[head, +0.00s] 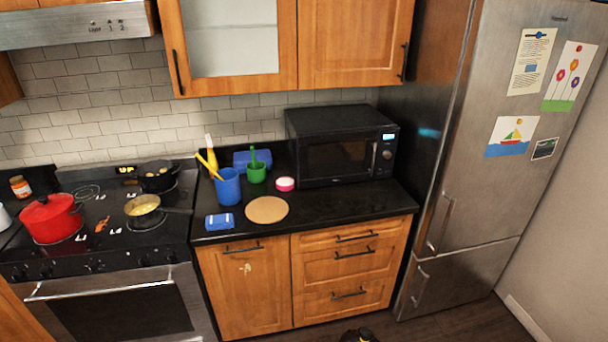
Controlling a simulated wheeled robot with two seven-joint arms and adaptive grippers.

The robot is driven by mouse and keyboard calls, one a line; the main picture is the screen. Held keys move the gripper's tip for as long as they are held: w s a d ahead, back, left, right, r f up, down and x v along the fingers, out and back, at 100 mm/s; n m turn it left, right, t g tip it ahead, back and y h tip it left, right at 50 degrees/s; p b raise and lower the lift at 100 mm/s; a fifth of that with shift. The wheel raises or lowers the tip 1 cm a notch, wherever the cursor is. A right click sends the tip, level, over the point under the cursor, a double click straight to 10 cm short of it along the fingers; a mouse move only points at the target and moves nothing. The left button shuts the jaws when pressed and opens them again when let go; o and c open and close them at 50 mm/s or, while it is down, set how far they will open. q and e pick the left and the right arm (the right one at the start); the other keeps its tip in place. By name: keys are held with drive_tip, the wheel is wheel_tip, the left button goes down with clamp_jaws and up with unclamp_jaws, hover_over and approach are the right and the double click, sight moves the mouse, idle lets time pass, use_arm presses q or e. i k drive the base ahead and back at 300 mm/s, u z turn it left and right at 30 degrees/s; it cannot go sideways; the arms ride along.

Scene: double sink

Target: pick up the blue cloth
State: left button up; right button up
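A small folded blue item with a pale mark on top (220,221), which looks like the blue cloth, lies flat on the black counter near its front left edge. It sits in front of the blue cup and left of the round tan board. Nothing touches it from above. Neither of my grippers can be made out in the head view. A small dark piece with yellow on it shows at the bottom edge, too cut off to identify.
A blue cup with yellow utensils (228,187), a green cup (256,173), a blue container (252,158), a pink-and-white round item (285,184) and a round board (267,210) share the counter. A microwave (340,146) stands right; the stove with a red pot (51,219) is left.

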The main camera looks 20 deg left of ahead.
sight(222, 222)
drive_tip(key=z, duration=0.6)
drive_tip(key=i, duration=1.65)
drive_tip(key=u, duration=3.45)
